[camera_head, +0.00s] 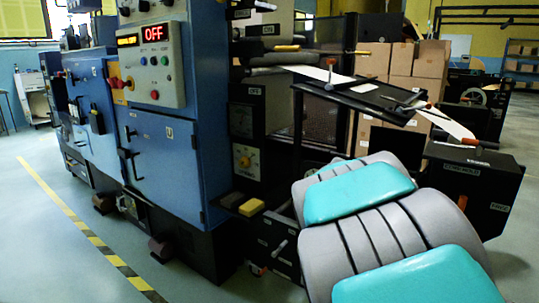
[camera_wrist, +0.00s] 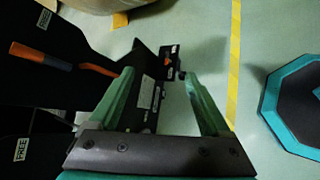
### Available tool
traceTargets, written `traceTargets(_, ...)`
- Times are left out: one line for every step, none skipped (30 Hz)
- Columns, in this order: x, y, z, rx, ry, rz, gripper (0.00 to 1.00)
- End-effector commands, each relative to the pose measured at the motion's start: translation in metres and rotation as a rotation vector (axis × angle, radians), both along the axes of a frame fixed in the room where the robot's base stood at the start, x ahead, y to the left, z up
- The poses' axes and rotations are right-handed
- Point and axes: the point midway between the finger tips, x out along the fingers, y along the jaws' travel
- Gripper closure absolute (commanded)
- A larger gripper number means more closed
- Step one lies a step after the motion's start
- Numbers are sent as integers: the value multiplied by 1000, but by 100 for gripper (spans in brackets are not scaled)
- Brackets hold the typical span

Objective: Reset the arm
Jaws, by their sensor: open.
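My arm (camera_head: 375,215) shows in the head view as grey and teal links at the lower right, in front of the machine. My gripper is not visible in the head view. In the wrist view my gripper (camera_wrist: 157,76) shows two green fingers spread apart, with nothing between them. Beyond the fingers are dark machine parts and pale floor. A lever with an orange grip (camera_wrist: 42,56) lies left of the fingers, near a FREE label, and is apart from them.
The blue machine (camera_head: 165,165) with a red OFF display (camera_head: 154,34) stands left. A black tray (camera_head: 365,97) with a white strip is behind my arm. A black box (camera_head: 472,185) stands right. Cartons (camera_head: 415,70) are at the back. Floor beyond the yellow-black stripe (camera_head: 85,230) is clear.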

Motion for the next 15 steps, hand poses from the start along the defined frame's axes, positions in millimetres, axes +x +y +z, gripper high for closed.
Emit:
traceTargets(-24,6,-7,62,-45,-63,19)
traceTargets(-36,11,-12,101,-70,-103,19)
traceTargets(-53,18,-20,153,-101,-157,19)
traceTargets(-66,25,-25,190,-124,-198,19)
traceTargets(-78,31,-31,228,-143,-238,19)
traceTargets(-93,42,-39,280,-169,-291,19)
traceTargets(-104,50,-43,317,-189,-330,19)
traceTargets(-116,59,-49,354,-205,-370,19)
traceTargets(-131,72,-56,404,-221,-424,19)
traceTargets(-141,82,-61,441,-236,-462,19)
traceTargets(-151,93,-64,477,-249,-500,19)
traceTargets(-164,107,-70,524,-260,-549,19)
traceTargets(-174,117,-74,558,-267,-585,19)
traceTargets(-183,128,-77,588,-273,-620,19)
traceTargets(-193,141,-81,625,-277,-661,19)
